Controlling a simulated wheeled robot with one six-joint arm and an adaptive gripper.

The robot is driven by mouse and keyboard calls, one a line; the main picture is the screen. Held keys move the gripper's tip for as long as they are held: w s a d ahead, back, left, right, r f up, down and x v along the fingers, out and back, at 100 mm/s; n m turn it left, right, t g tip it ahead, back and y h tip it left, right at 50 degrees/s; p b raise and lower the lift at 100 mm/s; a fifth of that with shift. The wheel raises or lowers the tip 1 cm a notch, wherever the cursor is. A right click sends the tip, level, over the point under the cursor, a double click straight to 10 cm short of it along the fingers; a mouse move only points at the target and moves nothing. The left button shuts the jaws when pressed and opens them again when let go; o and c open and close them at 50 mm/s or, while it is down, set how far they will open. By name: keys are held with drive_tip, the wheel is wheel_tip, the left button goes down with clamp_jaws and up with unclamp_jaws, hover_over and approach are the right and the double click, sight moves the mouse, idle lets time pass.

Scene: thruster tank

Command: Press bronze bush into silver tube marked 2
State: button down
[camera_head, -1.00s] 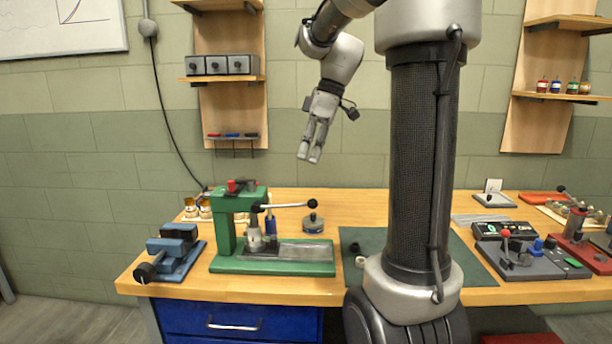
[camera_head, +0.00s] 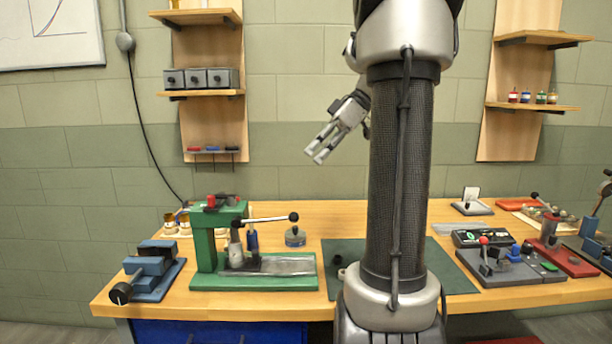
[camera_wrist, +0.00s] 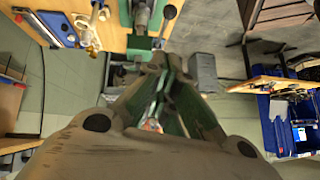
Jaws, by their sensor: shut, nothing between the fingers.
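A green arbor press (camera_head: 207,245) stands on the bench left of centre, with a long black-knobbed lever reaching right. A silver cylinder (camera_head: 236,252) stands upright on its base beside a dark blue post (camera_head: 252,240); I cannot read a number on it. Several bronze or gold round pieces (camera_head: 176,222) stand behind the press at left; I cannot tell which, if any, is the bush. My gripper (camera_head: 315,157) is empty and shut, high above the bench in front of the wall, well apart from the press. In the wrist view its fingers (camera_wrist: 165,68) converge.
A blue vise (camera_head: 153,267) sits left of the press. A round grey-blue pot (camera_head: 295,237) stands right of it. A dark green mat (camera_head: 455,278) lies around my column. Fixtures with a red knob (camera_head: 484,240) crowd the right. Wall shelves (camera_head: 202,94) hang at left.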

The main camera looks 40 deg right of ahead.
drive_tip(key=x, duration=0.3)
drive_tip(key=f+x, duration=0.1)
drive_tip(key=x, duration=0.3)
drive_tip(key=s+d+x, duration=0.1)
drive_tip(key=x, duration=0.3)
drive_tip(key=shift+f, duration=0.3)
drive_tip(key=shift+s+f, duration=0.15)
drive_tip(key=shift+f, duration=0.35)
drive_tip(key=shift+s+f, duration=0.2)
drive_tip(key=shift+f, duration=0.5)
